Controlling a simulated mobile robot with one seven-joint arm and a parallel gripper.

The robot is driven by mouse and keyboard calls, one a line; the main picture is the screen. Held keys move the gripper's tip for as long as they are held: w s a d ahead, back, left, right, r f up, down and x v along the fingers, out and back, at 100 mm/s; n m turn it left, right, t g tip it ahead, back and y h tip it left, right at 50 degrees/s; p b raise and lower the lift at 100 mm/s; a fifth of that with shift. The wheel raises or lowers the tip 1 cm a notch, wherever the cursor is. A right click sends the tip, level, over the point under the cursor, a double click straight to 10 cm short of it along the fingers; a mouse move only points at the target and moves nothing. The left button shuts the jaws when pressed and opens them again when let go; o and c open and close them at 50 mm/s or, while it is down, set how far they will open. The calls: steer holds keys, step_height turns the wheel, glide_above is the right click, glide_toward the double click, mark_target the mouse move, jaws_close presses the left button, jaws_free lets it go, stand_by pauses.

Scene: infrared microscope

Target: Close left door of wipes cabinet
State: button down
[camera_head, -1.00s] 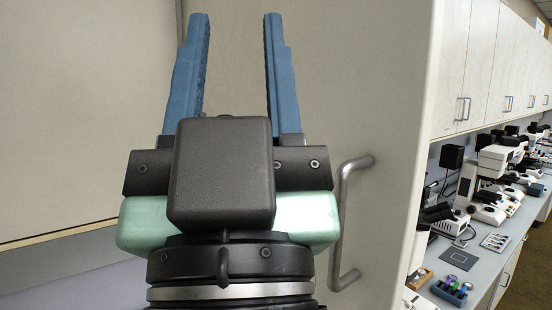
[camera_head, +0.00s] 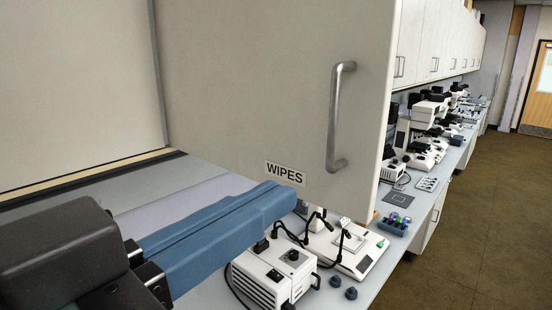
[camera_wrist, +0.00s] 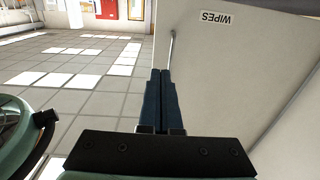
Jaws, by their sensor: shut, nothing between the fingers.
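The cream cabinet door (camera_head: 250,80) labelled WIPES (camera_head: 285,173) stands swung out, its outer face toward me. Its metal bar handle (camera_head: 340,117) is near the free edge on the right. In the wrist view the door (camera_wrist: 230,75) fills the right side, with the label (camera_wrist: 218,18) upside down and the handle (camera_wrist: 171,48) near its left edge. My gripper (camera_head: 285,200) is shut and empty, its blue fingers pointing right just below the label in the head view. In the wrist view the fingers (camera_wrist: 161,75) lie beside the door face; I cannot tell whether they touch it.
Below the door, a white box-shaped device (camera_head: 272,275) and other instruments stand on the grey bench (camera_head: 215,298). More microscopes and wall cabinets (camera_head: 440,40) line the right. The brown floor (camera_head: 485,210) is clear at the right.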

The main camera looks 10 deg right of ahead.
mark_target(368, 144)
steer(key=p+x, duration=0.4)
steer(key=x, duration=0.9)
steer(key=shift+d+p, duration=0.15)
steer(key=shift+p, duration=0.2)
steer(key=shift+w+d+f, duration=0.1)
steer(key=shift+w+d, duration=0.25)
steer(key=shift+d, duration=0.1)
